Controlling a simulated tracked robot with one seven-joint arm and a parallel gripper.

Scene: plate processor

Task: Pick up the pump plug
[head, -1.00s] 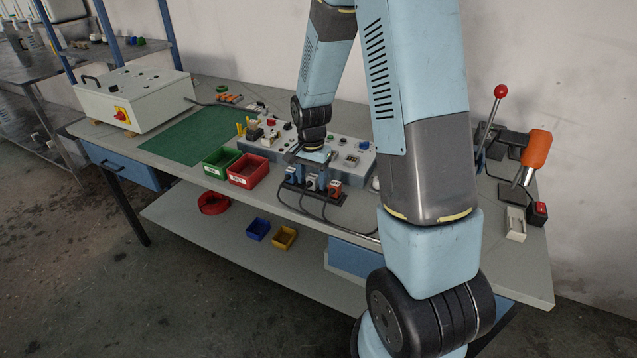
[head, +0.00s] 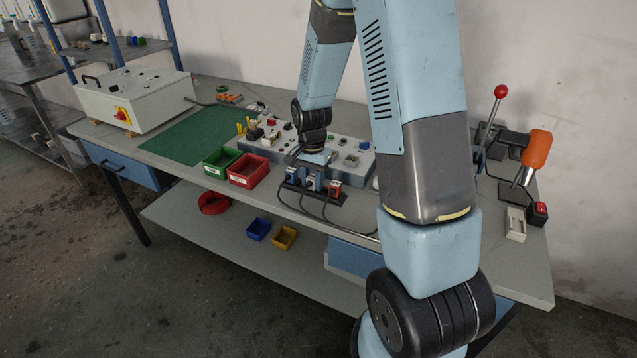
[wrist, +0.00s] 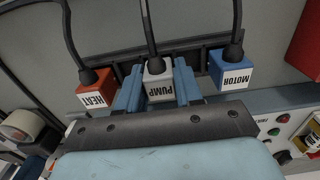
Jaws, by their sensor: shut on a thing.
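The pump plug (wrist: 158,82) is a light grey block with a black cable and a label reading PUMP, upside down in the wrist view. My gripper (wrist: 158,88) has its two blue fingers on either side of the plug, shut on it. The orange heat plug (wrist: 97,90) is on the left and the blue motor plug (wrist: 231,72) on the right, both just outside the fingers. In the head view my gripper (head: 313,178) is small over the plug row, and the fingertips are hard to make out. The plug's underside is hidden.
The plugs stand at a dark rack (head: 330,197) near the bench's front edge. Behind it is the control panel (head: 350,158). A red bin (head: 248,171) and a green bin (head: 218,165) stand to the left. A lever press (head: 530,160) is at the right.

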